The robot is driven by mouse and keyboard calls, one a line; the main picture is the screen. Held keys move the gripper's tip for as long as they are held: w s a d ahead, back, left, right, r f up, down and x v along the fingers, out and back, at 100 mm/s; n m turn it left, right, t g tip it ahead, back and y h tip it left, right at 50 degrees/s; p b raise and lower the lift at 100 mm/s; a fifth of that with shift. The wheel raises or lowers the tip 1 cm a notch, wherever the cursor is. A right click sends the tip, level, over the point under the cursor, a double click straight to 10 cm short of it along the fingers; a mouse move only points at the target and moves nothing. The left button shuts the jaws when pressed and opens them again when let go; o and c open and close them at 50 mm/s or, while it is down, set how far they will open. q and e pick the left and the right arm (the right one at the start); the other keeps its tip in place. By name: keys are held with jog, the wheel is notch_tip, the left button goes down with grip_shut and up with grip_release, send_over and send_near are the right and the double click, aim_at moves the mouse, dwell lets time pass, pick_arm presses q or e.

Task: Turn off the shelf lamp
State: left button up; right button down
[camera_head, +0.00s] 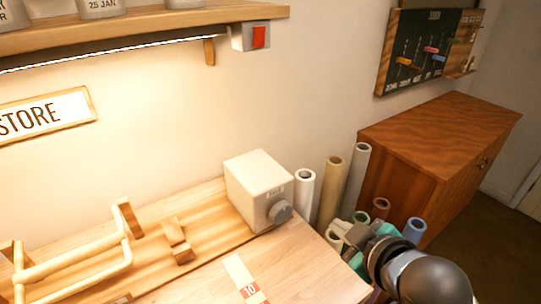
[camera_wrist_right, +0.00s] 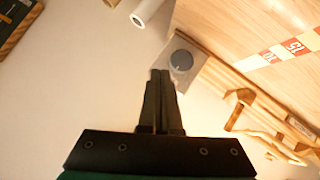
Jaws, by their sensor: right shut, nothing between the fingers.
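The shelf lamp is a lit strip (camera_head: 120,49) under the wooden shelf at the upper left of the head view. A grey switch box (camera_head: 240,38) with a red rocker (camera_head: 259,37) hangs at the shelf's right end. My right gripper (camera_head: 368,240) is low at the right in the head view, well below and right of the switch; its fingers are hard to make out there. In the right wrist view the fingers of my right gripper (camera_wrist_right: 160,74) are shut and empty. The switch is not seen in that view. My left gripper is not in view.
A white box with a grey knob (camera_head: 260,185) stands on the table, also in the wrist view (camera_wrist_right: 188,70). Several paper rolls (camera_head: 330,190) stand beside a brown cabinet (camera_head: 430,130). A wooden rack (camera_head: 75,265) lies left. The wall below the switch is clear.

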jog(key=w+a+r+n+t+y, duration=0.1)
jog(key=r+n+y, duration=0.1)
jog(key=r+n, duration=0.3)
jog(key=w+a+r+n+t+y, duration=0.2)
jog(key=r+n, duration=0.3)
jog(key=r, duration=0.8)
jog(key=w+a+r+n+t+y, duration=0.1)
jog(key=r+n+y, duration=0.3)
jog(key=r, duration=0.5)
jog(key=shift+w+a+n+t, duration=0.25)
jog(key=shift+a+n+t, duration=0.15)
jog(key=shift+a+t, duration=0.1)
jog(key=shift+r, duration=0.1)
jog(key=p, duration=0.2)
send_near(260, 30)
jog(key=x, duration=0.7)
